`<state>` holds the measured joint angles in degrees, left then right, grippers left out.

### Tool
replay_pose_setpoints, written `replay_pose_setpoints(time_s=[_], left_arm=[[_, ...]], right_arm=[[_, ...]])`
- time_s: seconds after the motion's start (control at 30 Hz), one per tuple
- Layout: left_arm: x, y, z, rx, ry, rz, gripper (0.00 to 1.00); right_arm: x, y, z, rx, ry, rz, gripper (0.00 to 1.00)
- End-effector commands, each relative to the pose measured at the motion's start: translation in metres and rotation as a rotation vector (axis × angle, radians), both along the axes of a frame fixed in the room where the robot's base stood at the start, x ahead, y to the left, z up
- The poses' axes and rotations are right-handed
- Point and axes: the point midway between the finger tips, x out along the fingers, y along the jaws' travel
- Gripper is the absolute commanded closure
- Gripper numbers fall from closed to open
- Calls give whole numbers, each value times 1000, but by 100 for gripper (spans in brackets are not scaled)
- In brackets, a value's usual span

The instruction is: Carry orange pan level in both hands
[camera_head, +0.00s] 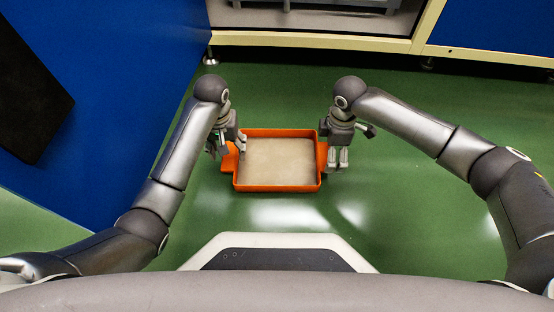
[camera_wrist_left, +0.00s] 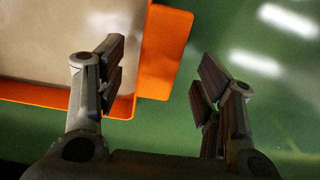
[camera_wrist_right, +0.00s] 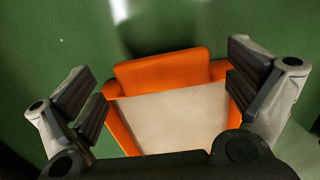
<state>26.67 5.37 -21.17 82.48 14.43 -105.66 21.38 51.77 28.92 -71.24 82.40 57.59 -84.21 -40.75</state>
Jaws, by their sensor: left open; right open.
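The orange pan (camera_head: 277,187) is a shallow rectangular tray with a beige inside, seen in the middle of the head view over the green floor. It has a flat orange tab at each short side. My left gripper (camera_head: 226,150) is open at the left side; in the left wrist view the left tab (camera_wrist_left: 165,50) shows between its spread fingers. My right gripper (camera_head: 337,163) is open at the right side; in the right wrist view the right tab (camera_wrist_right: 162,70) shows between its fingers. I cannot tell whether any finger touches the pan.
A blue wall (camera_head: 110,100) with a dark panel stands on the left. A cream-framed bench (camera_head: 310,41) with blue panels runs along the back. The green floor (camera_head: 410,215) is clear around the pan. What supports the pan cannot be told.

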Motion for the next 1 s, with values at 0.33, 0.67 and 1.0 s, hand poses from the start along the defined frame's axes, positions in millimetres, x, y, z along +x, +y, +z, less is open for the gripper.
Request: replay_pose_setpoints(time_s=[0.33, 0.67, 1.0], left_arm=[[0, 0, -43, 0, 0, 0, 38], [0, 0, -47, -1, -1, 0, 38], [0, 0, -47, 0, -1, 0, 77]], right_arm=[[0, 0, -44, 1, 1, -1, 0], [0, 0, -48, 1, 0, 0, 0], [0, 0, -47, 1, 0, 0, 39]])
